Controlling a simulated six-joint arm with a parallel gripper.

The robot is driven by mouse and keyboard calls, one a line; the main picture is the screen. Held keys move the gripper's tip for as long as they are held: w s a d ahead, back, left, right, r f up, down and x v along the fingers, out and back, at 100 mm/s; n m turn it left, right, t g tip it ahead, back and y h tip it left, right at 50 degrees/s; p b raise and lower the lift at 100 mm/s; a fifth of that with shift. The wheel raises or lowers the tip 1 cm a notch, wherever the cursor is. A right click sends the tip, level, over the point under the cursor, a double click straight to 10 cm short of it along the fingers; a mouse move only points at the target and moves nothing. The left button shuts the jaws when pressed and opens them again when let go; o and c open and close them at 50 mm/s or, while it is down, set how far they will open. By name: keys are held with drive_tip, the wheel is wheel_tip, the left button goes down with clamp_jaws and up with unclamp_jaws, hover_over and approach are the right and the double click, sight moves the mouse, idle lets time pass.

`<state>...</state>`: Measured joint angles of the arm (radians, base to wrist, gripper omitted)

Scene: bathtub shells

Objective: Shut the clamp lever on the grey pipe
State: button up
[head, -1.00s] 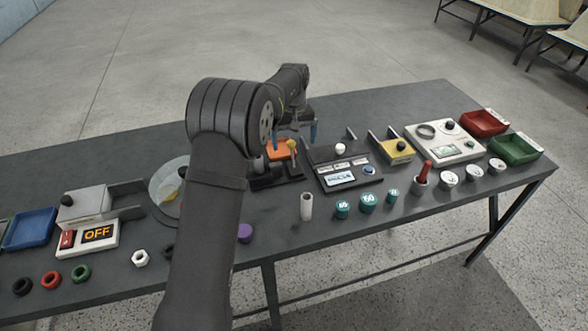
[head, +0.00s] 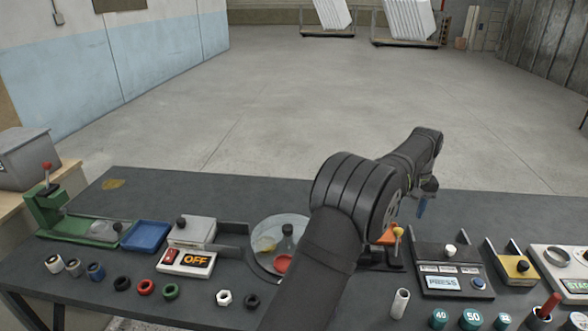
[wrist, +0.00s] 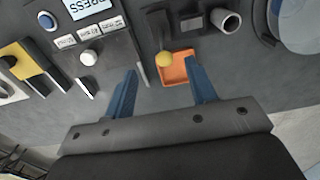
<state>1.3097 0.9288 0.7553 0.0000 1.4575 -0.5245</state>
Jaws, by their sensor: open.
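The clamp with its yellow-knobbed lever (head: 398,232) stands on a dark base by a small orange plate. In the wrist view the yellow knob (wrist: 164,59) lies over the orange plate (wrist: 177,67), between and just beyond my fingertips. The lever appears raised in the head view. The grey pipe (wrist: 228,20) shows its open end beside the dark clamp base (wrist: 187,22); my arm hides it in the head view. My gripper (wrist: 160,68) is open and empty, its blue fingers apart from the knob. In the head view my gripper (head: 408,208) is behind the clamp.
A green press with red knob (head: 48,205) is far left. The table behind is mostly clear.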

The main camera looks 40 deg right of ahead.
drive_tip(key=shift+w+d, duration=0.1)
drive_tip(key=shift+d, duration=0.05)
drive_tip(key=c, duration=0.7)
drive_tip(key=w+d, duration=0.2)
drive_tip(key=w+d+m, duration=0.1)
drive_tip(key=w+d, duration=0.1)
drive_tip(key=w+d+f+m+h, duration=0.1)
drive_tip(key=w+d, duration=0.1)
drive_tip(key=shift+d, duration=0.3)
clamp_jaws()
